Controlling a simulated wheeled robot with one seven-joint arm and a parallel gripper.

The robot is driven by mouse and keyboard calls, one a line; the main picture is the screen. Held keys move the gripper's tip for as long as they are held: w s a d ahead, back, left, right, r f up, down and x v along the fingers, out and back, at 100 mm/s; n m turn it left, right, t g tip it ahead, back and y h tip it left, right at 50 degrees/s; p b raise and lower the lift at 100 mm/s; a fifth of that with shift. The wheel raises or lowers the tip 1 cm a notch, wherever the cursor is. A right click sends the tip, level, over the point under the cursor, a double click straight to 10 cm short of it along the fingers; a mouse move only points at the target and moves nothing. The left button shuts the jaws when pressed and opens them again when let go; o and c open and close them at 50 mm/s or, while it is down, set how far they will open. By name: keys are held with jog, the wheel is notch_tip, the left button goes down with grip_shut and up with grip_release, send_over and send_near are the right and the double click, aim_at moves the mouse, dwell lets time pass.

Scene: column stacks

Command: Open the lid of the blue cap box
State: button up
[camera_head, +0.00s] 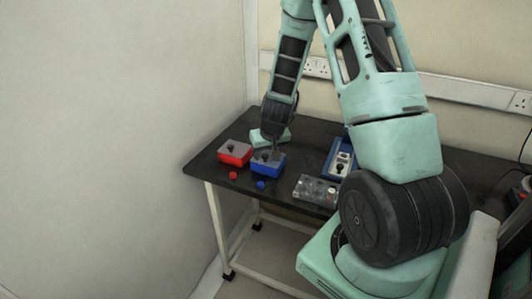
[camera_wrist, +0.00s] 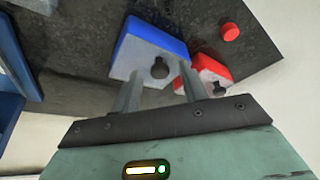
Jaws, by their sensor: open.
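The blue cap box (camera_head: 268,167) stands on the dark table, with a grey top lying flat on it. In the wrist view the blue box (camera_wrist: 128,45) shows a dark keyhole-shaped mark or knob (camera_wrist: 160,68) on its grey top. My gripper (camera_head: 275,153) is above this box, pointing down. In the wrist view my open gripper (camera_wrist: 158,72) has one finger on each side of the dark mark, with nothing held. I cannot tell whether the fingertips touch the top. A small blue cap (camera_head: 261,185) lies in front of the box.
A red box (camera_head: 234,156) with a grey top stands close at the left, also in the wrist view (camera_wrist: 208,68). A red cap (camera_head: 233,175) lies before it. A clear grey case (camera_head: 314,190) and a blue-and-white box (camera_head: 339,160) stand to the right. The table's front edge is near.

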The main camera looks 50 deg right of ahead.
grip_shut()
jog(key=shift+r, duration=0.1)
